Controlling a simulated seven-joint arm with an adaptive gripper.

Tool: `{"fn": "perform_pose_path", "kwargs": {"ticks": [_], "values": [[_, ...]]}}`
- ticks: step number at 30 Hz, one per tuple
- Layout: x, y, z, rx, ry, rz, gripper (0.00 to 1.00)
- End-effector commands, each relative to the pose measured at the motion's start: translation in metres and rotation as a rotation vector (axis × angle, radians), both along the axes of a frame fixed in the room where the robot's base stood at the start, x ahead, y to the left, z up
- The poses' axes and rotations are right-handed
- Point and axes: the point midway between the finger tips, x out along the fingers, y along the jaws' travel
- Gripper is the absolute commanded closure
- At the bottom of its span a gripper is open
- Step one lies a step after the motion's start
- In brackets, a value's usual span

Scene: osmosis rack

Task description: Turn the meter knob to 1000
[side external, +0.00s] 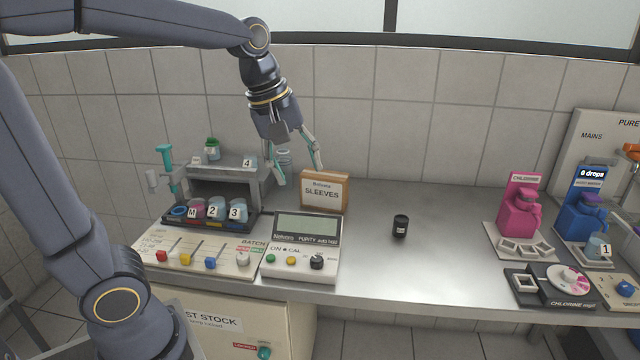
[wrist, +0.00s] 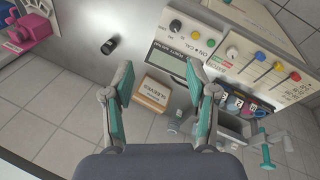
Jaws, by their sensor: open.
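The white purity meter (side external: 298,263) stands on the bench front, with a dark blank display (side external: 307,227). Its black knob (side external: 317,261) sits at the right of its face, right of a green and a yellow button. The knob's setting is too small to read. In the wrist view the meter's display (wrist: 172,60) lies between the fingers and the knob (wrist: 175,26) is beyond them near the top. My gripper (side external: 299,174) is open and empty, pointing down behind the meter and above the sleeves box. It also shows in the wrist view (wrist: 160,70), apart from the knob.
A brown sleeves box (side external: 325,192) stands just behind the meter. A batch panel (side external: 200,250) with coloured sliders adjoins it at left, below a rack with several cups. A black jar (side external: 400,226) stands to the right. Bench around the jar is clear; pink (side external: 519,208) and blue dispensers (side external: 580,212) stand further right.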

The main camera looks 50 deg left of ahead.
Motion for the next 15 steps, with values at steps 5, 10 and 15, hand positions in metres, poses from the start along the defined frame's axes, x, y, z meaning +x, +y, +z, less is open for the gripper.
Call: {"fn": "perform_pose_path", "kwargs": {"ticks": [5, 10, 15], "values": [[0.057, 0.028, -0.046, -0.039, 0.167, 0.255, 0.42], [0.076, 0.043, -0.089, -0.016, 0.27, 0.3, 0.42], [0.075, 0.045, -0.113, -0.006, 0.319, 0.304, 0.42]]}}
